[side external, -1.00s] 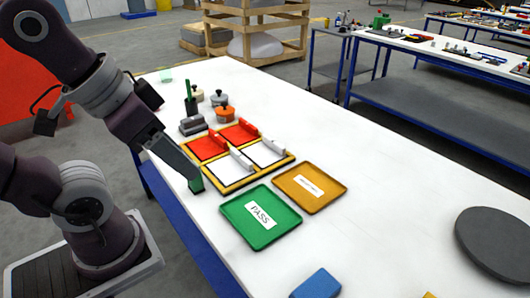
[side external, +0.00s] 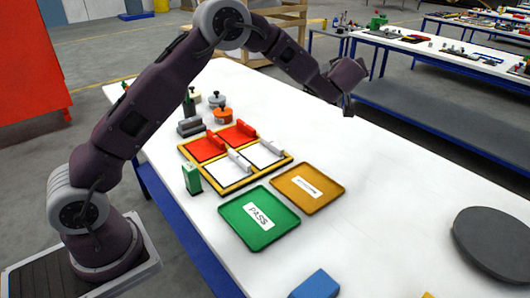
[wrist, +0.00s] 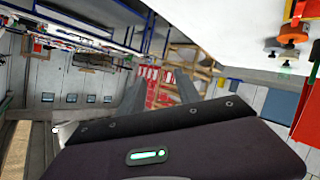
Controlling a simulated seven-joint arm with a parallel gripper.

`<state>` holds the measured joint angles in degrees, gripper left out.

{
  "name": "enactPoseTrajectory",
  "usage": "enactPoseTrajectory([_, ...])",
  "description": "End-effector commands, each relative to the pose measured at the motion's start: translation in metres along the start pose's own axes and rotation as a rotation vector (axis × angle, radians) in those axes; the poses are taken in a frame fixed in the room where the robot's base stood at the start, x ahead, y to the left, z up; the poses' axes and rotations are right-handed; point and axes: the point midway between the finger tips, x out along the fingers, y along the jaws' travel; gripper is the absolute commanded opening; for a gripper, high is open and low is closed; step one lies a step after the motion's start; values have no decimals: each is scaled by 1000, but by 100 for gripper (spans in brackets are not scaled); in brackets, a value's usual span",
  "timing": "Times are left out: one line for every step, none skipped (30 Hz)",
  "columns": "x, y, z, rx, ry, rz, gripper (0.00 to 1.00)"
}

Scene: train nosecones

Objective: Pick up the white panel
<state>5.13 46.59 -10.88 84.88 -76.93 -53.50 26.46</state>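Two white panels lie in the front compartments of a yellow-edged tray (side external: 237,187): a left one (side external: 228,174) and a right one (side external: 263,156), each with a pale bar-shaped handle along its edge. Two red panels, left (side external: 203,149) and right (side external: 233,136), lie in the rear compartments. My gripper (side external: 348,108) is raised above the right part of the table, well away from the tray and touching nothing. In the wrist view its two grey fingers (wrist: 160,92) stand apart with nothing between them.
A green PASS tray (side external: 260,235) and an orange tray (side external: 325,200) sit beside the panel tray. A green block (side external: 192,179) stands at its left. Pots, including an orange one (side external: 223,117), stand behind. The right side of the table has free room.

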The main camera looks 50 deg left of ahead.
Motion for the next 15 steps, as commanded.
enactPoseTrajectory([26,-41,33,8,35,-155,40])
enactPoseTrajectory([35,-68,48,15,62,-255,40])
enactPoseTrajectory([42,-104,68,31,91,-382,40])
enactPoseTrajectory([44,-128,81,48,110,-468,40])
enactPoseTrajectory([44,-150,93,66,125,-546,40])
enactPoseTrajectory([41,-174,105,88,141,-632,40])
enactPoseTrajectory([38,-188,112,103,150,-683,40])
enactPoseTrajectory([36,-198,117,116,157,-722,40])
enactPoseTrajectory([33,-208,121,128,164,-759,40])
enactPoseTrajectory([32,-213,123,134,167,-778,40])
enactPoseTrajectory([32,-218,124,137,170,-791,40])
enactPoseTrajectory([34,-222,124,139,171,-799,40])
enactPoseTrajectory([37,-225,123,140,172,-801,40])
enactPoseTrajectory([40,-228,122,140,171,-800,40])
enactPoseTrajectory([43,-231,122,140,171,-798,40])
